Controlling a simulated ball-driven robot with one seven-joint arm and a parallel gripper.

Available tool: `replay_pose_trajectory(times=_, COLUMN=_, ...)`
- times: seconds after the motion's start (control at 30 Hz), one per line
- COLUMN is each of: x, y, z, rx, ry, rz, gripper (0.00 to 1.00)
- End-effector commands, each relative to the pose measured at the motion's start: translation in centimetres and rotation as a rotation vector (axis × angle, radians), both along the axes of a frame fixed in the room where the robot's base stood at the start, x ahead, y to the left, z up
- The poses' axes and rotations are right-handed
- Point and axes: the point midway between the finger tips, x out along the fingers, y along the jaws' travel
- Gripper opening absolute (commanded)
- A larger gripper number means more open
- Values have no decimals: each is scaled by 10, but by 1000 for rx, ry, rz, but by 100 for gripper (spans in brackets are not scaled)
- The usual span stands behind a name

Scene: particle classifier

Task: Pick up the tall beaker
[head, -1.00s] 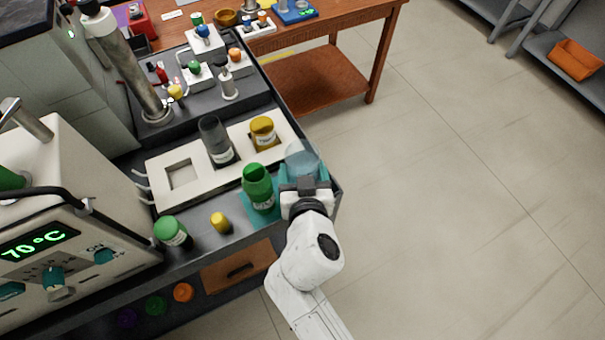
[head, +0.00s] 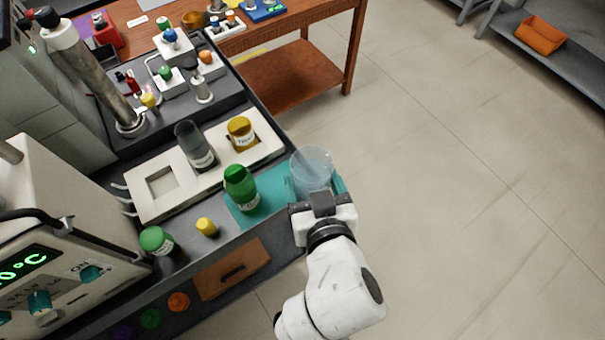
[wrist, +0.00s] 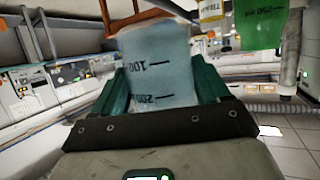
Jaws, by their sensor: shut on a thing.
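The tall beaker is clear and bluish, and it stands out at the right end of the bench in the head view (head: 312,172). In the wrist view the beaker (wrist: 160,75) shows printed marks that read upside down, between the two teal fingers. My gripper (wrist: 163,88) is shut on it. In the head view my gripper (head: 322,190) is at the bench's right edge, over the end of the teal mat (head: 262,192). Whether the beaker's base touches the mat is hidden behind my gripper.
A green bottle (head: 241,187) stands on the mat left of the beaker. A white holder (head: 160,205) carries a dark cylinder (head: 194,146) and a yellow jar (head: 241,132). A green-capped jar (head: 157,241) and a small yellow piece (head: 206,227) are nearer. Open floor lies right.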

Motion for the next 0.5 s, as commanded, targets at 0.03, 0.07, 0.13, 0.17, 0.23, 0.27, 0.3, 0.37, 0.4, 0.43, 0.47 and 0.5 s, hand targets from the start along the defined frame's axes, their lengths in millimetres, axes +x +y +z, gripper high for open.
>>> replay_pose_trajectory(times=0.03, x=-4, y=-3, z=3, rx=1, ry=-2, rz=0, gripper=30)
replay_pose_trajectory(times=0.07, x=-6, y=-5, z=4, rx=1, ry=-3, rz=0, gripper=30)
replay_pose_trajectory(times=0.13, x=-11, y=-9, z=7, rx=2, ry=-2, rz=1, gripper=30)
replay_pose_trajectory(times=0.17, x=-13, y=-10, z=8, rx=2, ry=-3, rz=1, gripper=30)
replay_pose_trajectory(times=0.23, x=-17, y=-14, z=10, rx=2, ry=-2, rz=1, gripper=30)
replay_pose_trajectory(times=0.27, x=-19, y=-15, z=11, rx=2, ry=-3, rz=1, gripper=30)
replay_pose_trajectory(times=0.3, x=-21, y=-17, z=13, rx=2, ry=-3, rz=1, gripper=30)
replay_pose_trajectory(times=0.37, x=-24, y=-19, z=14, rx=2, ry=-3, rz=1, gripper=30)
replay_pose_trajectory(times=0.4, x=-26, y=-20, z=15, rx=2, ry=-3, rz=1, gripper=30)
replay_pose_trajectory(times=0.43, x=-27, y=-21, z=16, rx=2, ry=-3, rz=1, gripper=30)
replay_pose_trajectory(times=0.47, x=-28, y=-22, z=17, rx=2, ry=-3, rz=1, gripper=30)
replay_pose_trajectory(times=0.5, x=-30, y=-24, z=18, rx=1, ry=-3, rz=1, gripper=30)
